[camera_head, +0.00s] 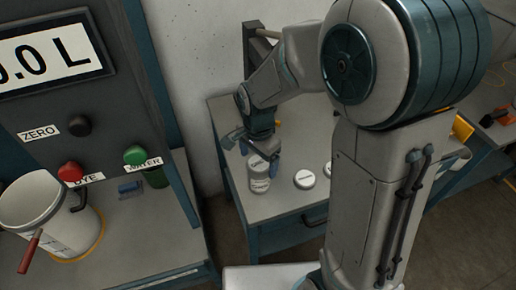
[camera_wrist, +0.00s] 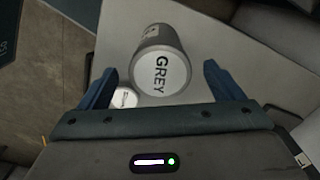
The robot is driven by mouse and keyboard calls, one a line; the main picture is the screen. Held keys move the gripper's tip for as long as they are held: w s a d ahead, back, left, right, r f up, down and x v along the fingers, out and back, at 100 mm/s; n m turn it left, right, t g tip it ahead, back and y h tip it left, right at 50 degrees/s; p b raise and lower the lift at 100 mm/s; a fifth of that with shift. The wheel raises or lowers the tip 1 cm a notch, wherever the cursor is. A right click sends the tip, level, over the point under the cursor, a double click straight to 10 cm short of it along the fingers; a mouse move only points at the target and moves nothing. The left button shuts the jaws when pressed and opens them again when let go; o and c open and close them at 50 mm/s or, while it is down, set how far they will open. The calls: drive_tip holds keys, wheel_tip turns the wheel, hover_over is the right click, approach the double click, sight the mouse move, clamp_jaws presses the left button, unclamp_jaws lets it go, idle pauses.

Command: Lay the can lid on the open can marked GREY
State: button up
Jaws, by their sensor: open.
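A light grey can (camera_head: 260,184) stands upright on the bench at the front left. A white round lid marked GREY (camera_wrist: 160,73) covers its top in the wrist view. The lid looks centred on the rim, though I cannot tell whether it is pressed down. The can's side (camera_wrist: 158,34) shows beyond the lid with part of a dark label. My gripper (camera_head: 252,150) is open just above the can. In the wrist view my gripper (camera_wrist: 159,68) has one finger on either side of the lid, apart from it. The lid also shows under my gripper in the head view (camera_head: 258,162).
A white lid (camera_head: 304,179) lies flat right of the can, and another white piece (camera_head: 328,168) is partly hidden by my arm. A dye panel (camera_head: 70,110) with buttons and a white bucket (camera_head: 50,215) stand at left. A drawer bench (camera_head: 285,215) holds the can.

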wheel_tip(320, 180, up, 14)
drive_tip(key=shift+f, duration=0.2)
idle(0.5)
